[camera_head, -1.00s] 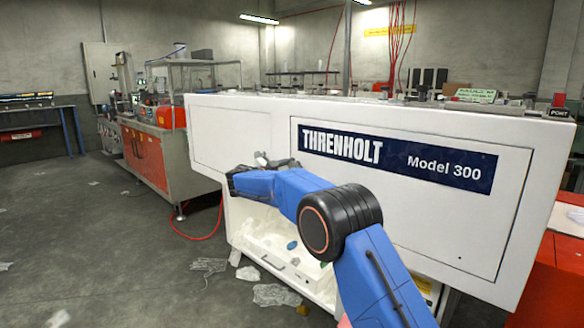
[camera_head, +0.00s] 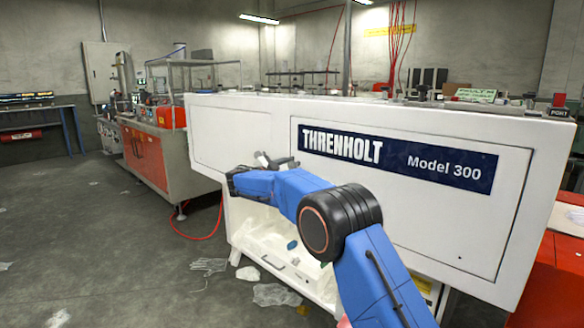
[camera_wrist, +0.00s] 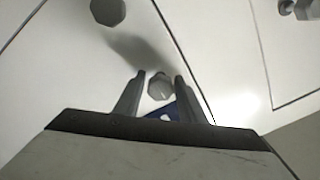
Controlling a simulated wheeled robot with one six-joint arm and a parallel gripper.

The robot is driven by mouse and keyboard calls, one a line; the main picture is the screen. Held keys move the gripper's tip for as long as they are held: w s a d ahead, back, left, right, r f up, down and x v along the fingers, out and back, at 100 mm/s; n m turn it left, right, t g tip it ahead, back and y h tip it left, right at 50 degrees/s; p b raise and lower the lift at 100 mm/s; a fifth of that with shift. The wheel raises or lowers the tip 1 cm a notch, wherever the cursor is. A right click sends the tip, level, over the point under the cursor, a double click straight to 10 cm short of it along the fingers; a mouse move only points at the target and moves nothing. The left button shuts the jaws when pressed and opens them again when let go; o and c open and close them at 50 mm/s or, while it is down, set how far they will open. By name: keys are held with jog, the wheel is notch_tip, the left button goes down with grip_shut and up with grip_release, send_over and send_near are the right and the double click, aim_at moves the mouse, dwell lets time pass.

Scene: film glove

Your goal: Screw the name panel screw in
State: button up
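A grey hex-head screw (camera_wrist: 160,87) sits at a white panel surface, between the two fingers of my gripper (camera_wrist: 160,77) in the wrist view. The fingers stand apart on either side of its head, with narrow gaps; I cannot tell how deep the screw sits. A small blue patch (camera_wrist: 163,112) shows between the fingers. In the head view my gripper (camera_head: 272,161) is at the front of the white machine, left of the dark blue THRENHOLT Model 300 name panel (camera_head: 395,159). The screw cannot be made out there.
Another hex head (camera_wrist: 107,11) and a bolt (camera_wrist: 302,9) show along the wrist view's top. The white machine (camera_head: 225,115) has an open lower bay below my arm. Gloves and film scraps (camera_head: 275,294) lie on the floor. A red-fronted machine (camera_head: 145,155) stands left.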

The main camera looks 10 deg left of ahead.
jog(key=shift+o, duration=0.6)
jog(key=shift+s+a, duration=0.2)
jog(key=v, duration=1.7)
